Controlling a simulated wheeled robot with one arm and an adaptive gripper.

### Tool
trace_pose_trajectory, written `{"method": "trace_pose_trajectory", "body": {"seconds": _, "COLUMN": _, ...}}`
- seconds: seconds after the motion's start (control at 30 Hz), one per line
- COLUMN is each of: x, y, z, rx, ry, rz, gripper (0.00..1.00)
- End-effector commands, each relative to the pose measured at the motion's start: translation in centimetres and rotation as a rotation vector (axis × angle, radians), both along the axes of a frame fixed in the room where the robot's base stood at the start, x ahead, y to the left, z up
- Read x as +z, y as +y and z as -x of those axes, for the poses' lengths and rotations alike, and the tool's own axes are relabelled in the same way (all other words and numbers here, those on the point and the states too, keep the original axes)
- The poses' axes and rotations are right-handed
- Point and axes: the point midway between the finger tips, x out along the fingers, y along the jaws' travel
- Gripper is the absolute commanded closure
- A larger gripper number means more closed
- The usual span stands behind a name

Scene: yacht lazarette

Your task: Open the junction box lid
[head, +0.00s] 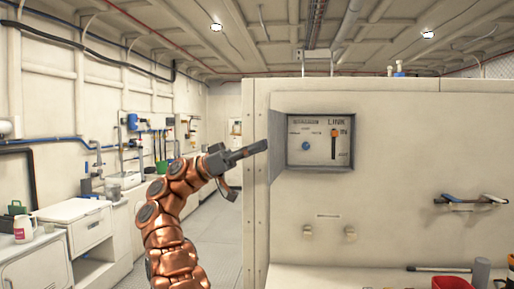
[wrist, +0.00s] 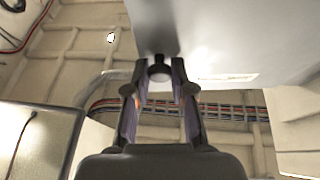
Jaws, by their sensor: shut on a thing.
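The junction box (head: 320,141) is set in the cream wall panel. Its grey lid (head: 276,150) stands swung out at the left side of the box, seen nearly edge-on. My gripper (head: 262,149) is at the lid's outer left side. In the wrist view, my gripper (wrist: 159,72) has its two fingers on either side of a dark round knob (wrist: 159,70) on the pale lid (wrist: 225,40), shut on it. The fingertip contact is partly hidden.
Below the box are two small cream knobs (head: 308,232) and a blue-handled tool (head: 460,199) on the wall at right. A workbench (head: 330,277) runs along the bottom. A white cabinet (head: 85,225) stands at left. The aisle floor (head: 220,235) is clear.

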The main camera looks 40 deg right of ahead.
Motion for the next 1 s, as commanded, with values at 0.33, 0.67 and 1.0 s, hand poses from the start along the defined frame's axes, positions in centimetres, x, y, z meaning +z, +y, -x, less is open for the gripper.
{"method": "trace_pose_trajectory", "body": {"seconds": 0.33, "x": -0.29, "y": -0.08, "z": 0.05, "rx": -0.003, "ry": -0.003, "rz": -0.004, "gripper": 0.52}}
{"method": "trace_pose_trajectory", "body": {"seconds": 0.67, "x": -0.11, "y": -0.05, "z": 0.08, "rx": -0.002, "ry": -0.003, "rz": -0.002, "gripper": 0.52}}
{"method": "trace_pose_trajectory", "body": {"seconds": 1.0, "x": -0.17, "y": -0.41, "z": 0.35, "rx": 0.024, "ry": -0.005, "rz": -0.003, "gripper": 0.52}}
